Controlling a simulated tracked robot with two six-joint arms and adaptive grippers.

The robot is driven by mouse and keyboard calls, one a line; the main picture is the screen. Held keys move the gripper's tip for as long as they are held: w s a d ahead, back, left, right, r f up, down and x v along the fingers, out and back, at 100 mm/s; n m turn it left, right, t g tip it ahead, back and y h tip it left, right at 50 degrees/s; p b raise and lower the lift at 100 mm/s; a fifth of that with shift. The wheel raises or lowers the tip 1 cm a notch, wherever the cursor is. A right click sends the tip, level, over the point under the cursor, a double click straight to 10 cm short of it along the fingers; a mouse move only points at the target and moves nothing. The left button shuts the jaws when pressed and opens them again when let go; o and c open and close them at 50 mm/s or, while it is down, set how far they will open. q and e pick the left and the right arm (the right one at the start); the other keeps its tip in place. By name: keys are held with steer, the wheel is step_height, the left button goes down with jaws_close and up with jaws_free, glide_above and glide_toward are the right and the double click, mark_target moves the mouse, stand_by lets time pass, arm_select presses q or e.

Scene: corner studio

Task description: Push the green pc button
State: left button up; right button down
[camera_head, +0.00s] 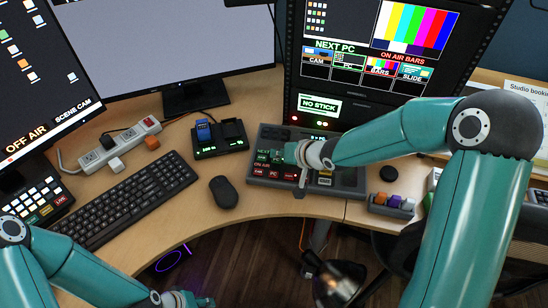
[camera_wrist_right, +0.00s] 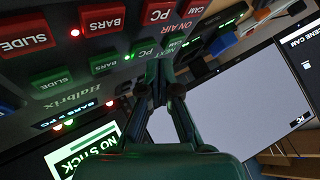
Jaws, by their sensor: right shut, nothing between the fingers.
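The switcher panel (camera_head: 343,180) stands on the desk, with a row of green buttons above a row of red ones. The green PC button (camera_head: 275,155) is in the green row; it also shows in the right wrist view (camera_wrist_right: 143,49), between green BARS (camera_wrist_right: 108,63) and green CAM (camera_wrist_right: 194,40). My right gripper (camera_head: 288,153) is shut and empty, its fingertips (camera_wrist_right: 162,72) at the green row, close by the PC button and partly covering it in the wrist view. I cannot tell whether they touch it. My left gripper (camera_head: 188,300) is cut off at the bottom edge, away from the panel.
The large monitor (camera_head: 382,108) reads NEXT PC and ON AIR BARS. The red buttons (camera_head: 273,173) are just below the green row. A charger dock (camera_head: 219,139), mouse (camera_head: 223,192) and keyboard (camera_head: 133,200) lie left; a tray of small blocks (camera_head: 391,205) sits right.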

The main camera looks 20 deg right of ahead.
mark_target(277, 166)
steer(key=shift+r, duration=0.1)
steer(key=r+p, duration=0.1)
steer(key=r, duration=0.1)
steer(key=r+p, duration=0.3)
steer(key=p, duration=0.1)
steer(key=shift+s+a+r, duration=0.25)
steer(key=shift+s+r, duration=0.1)
steer(key=shift+r, duration=0.05)
stand_by(0.6)
